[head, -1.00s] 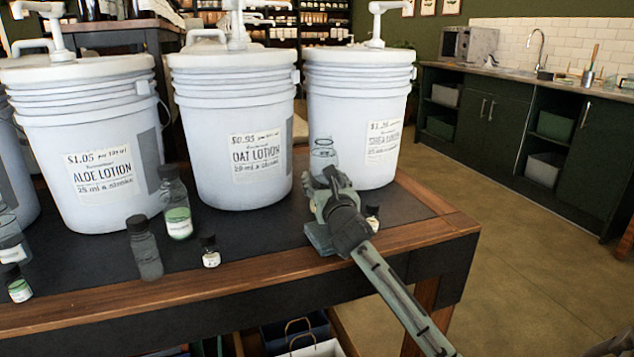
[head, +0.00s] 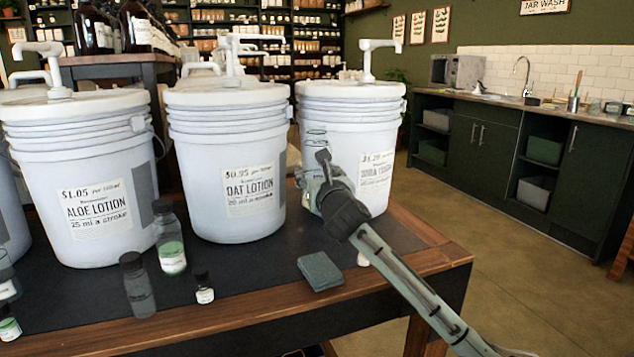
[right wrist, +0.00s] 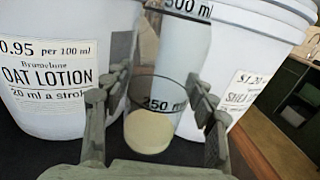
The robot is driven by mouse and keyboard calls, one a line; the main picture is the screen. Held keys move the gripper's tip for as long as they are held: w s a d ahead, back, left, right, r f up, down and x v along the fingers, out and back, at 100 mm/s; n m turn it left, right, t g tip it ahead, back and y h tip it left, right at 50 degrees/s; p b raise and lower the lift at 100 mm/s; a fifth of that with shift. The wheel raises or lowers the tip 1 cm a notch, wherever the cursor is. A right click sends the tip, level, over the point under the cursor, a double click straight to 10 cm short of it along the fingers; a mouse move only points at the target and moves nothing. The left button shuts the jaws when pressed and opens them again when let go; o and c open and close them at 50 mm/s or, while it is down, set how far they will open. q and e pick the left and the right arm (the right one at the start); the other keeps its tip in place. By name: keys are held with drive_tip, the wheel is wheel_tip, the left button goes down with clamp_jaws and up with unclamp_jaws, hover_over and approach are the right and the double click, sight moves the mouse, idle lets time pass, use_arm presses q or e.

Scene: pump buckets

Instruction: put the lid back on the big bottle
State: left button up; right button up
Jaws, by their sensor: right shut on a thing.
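My right gripper (head: 318,188) is shut on a clear big bottle (head: 316,143), in front of the right bucket. In the right wrist view the bottle (right wrist: 154,100) stands between the two fingers. It has 500 ml and 250 ml marks and pale lotion at its bottom. Its top looks open in the head view; the gripper hides much of its body. I cannot pick out a loose lid for it. Black caps sit on the other bottles, among them a tall one (head: 169,240) and a grey one (head: 137,285). My left gripper is not in view.
White pump buckets for aloe lotion (head: 75,170), oat lotion (head: 225,160) and a third lotion (head: 350,110) line the table back. A teal block (head: 320,271) lies near the front edge. A small capped bottle (head: 204,288) stands left of it. Clear table lies between them.

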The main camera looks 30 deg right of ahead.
drive_tip(key=o, duration=0.8)
drive_tip(key=c, duration=1.2)
drive_tip(key=shift+o, duration=0.2)
